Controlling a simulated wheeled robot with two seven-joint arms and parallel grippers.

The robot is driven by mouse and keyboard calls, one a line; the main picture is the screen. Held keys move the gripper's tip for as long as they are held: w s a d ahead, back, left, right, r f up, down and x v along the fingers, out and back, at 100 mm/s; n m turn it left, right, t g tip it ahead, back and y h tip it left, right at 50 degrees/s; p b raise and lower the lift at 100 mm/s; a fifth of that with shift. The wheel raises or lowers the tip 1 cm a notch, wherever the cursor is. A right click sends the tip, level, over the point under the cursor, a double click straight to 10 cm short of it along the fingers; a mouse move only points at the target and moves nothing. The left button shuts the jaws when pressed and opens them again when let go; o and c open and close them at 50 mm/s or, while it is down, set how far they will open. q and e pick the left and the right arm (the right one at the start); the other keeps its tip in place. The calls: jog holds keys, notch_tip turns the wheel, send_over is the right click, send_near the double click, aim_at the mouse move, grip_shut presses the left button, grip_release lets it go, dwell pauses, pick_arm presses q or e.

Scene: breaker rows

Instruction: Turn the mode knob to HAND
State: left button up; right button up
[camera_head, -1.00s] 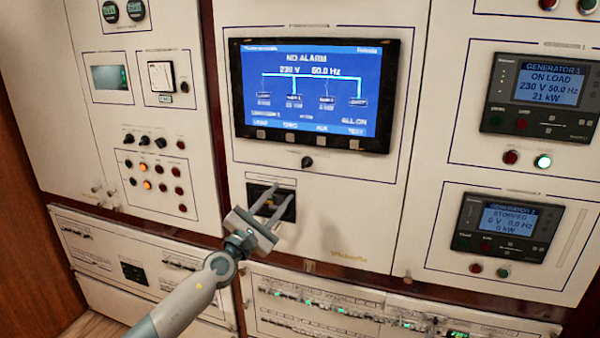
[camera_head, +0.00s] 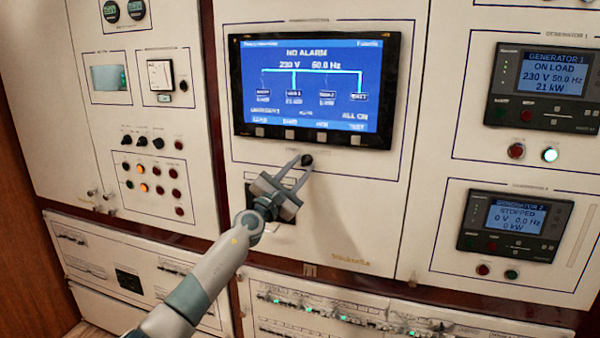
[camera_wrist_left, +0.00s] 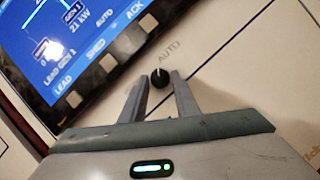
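The mode knob (camera_head: 307,160) is a small black knob on the white panel, just below the blue screen. In the left wrist view the knob (camera_wrist_left: 160,78) has a light pointer line, and the word AUTO is printed beside it. My left gripper (camera_head: 301,164) is in front of the panel with its fingertips close to the knob. In the left wrist view its two fingers (camera_wrist_left: 160,88) are apart, with the knob showing between and just beyond their tips. I cannot tell whether they touch it. My right gripper is not in view.
The screen (camera_head: 315,85) with a row of grey buttons is just above the knob. A dark socket-like fitting (camera_head: 290,212) is partly hidden behind my left gripper. Generator panels (camera_head: 545,88) are at the right, and small knobs and lamps (camera_head: 150,165) are at the left.

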pick_arm(q)
grip_shut()
jog(key=shift+n, duration=0.4)
jog(key=shift+d+f+n+t+y, duration=0.15)
jog(key=shift+n+t+y, duration=0.45)
jog(key=shift+n, duration=0.6)
jog(key=n+y, duration=0.1)
jog(key=n, duration=0.2)
jog(key=n+t+y, duration=0.1)
jog(key=n+y, duration=0.1)
jog(key=n, duration=0.1)
jog(key=shift+s+d+n+t, duration=0.1)
jog(key=shift+d+n+t, duration=0.1)
jog(key=shift+n+t, duration=0.1)
jog(key=n+y, duration=0.1)
jog(key=n, duration=0.1)
jog(key=n+y, duration=0.1)
jog(key=n, duration=0.1)
jog(key=n+y, duration=0.1)
jog(key=n, duration=0.1)
jog(key=shift+s+d, duration=0.1)
jog(key=shift+d, duration=0.15)
jog(key=shift+n+y, duration=1.1)
jog(key=shift+n, duration=1.1)
